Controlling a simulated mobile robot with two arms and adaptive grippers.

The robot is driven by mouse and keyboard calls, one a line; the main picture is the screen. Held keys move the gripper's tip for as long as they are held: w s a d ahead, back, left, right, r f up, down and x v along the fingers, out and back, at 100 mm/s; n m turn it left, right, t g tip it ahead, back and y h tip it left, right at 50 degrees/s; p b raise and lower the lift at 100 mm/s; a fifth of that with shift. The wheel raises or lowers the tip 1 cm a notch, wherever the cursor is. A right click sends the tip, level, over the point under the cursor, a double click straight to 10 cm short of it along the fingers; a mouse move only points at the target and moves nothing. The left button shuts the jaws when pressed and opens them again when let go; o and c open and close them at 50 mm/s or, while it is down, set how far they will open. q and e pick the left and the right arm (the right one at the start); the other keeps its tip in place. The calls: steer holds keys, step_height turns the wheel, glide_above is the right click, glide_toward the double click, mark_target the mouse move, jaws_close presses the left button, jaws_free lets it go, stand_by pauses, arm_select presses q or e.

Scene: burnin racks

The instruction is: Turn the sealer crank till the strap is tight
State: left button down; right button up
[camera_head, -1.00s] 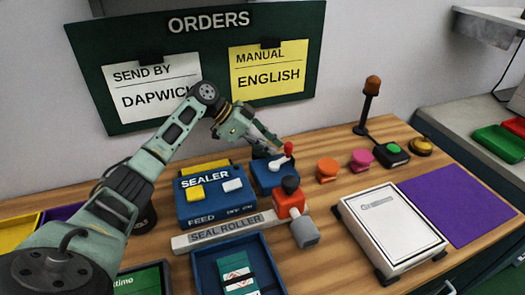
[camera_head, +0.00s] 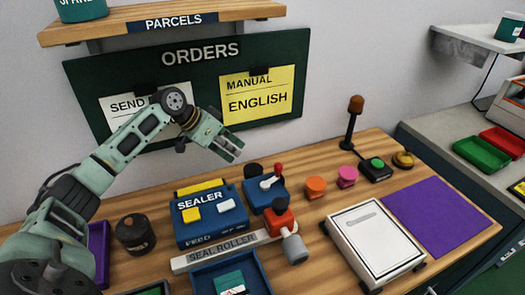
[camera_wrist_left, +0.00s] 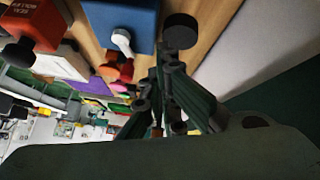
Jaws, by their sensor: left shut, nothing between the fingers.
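In the left wrist view the blue box (camera_wrist_left: 122,14) and white crank arm (camera_wrist_left: 121,38) lie left of the fingers (camera_wrist_left: 163,92). No strap is clearly visible; the green packet (camera_head: 229,282) in the tray is cut off.
Orange (camera_head: 316,186) and pink (camera_head: 347,176) knobs stand right of the crank. A dark jar (camera_head: 135,234) stands left. A white box (camera_head: 372,240) and a purple mat (camera_head: 438,215) are right.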

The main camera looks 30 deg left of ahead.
arm_select(q)
steer(key=shift+s+d+r+n+t+y+p, duration=0.65)
steer(key=shift+s+d+r+n+p, duration=0.8)
steer(key=shift+n+p, duration=2.4)
steer(key=p+x, duration=0.1)
steer(key=x, duration=0.8)
steer(key=shift+s+a+f+p, duration=0.15)
steer(key=shift+f+p, duration=0.15)
steer(key=shift+p, duration=0.05)
steer(key=shift+w+d+r+p, duration=0.15)
steer(key=shift+w+d+p, duration=0.1)
steer(key=shift+d+p, duration=0.25)
steer(key=shift+w+d+r+p, duration=0.1)
steer(key=shift+w+d+p, duration=0.2)
steer(key=shift+d, duration=0.35)
steer(key=shift+w+d+f, duration=0.1)
steer(key=shift+d, duration=0.5)
arm_select(e)
step_height(320, 180, up, 13)
arm_select(q)
steer(key=shift+a, duration=0.1)
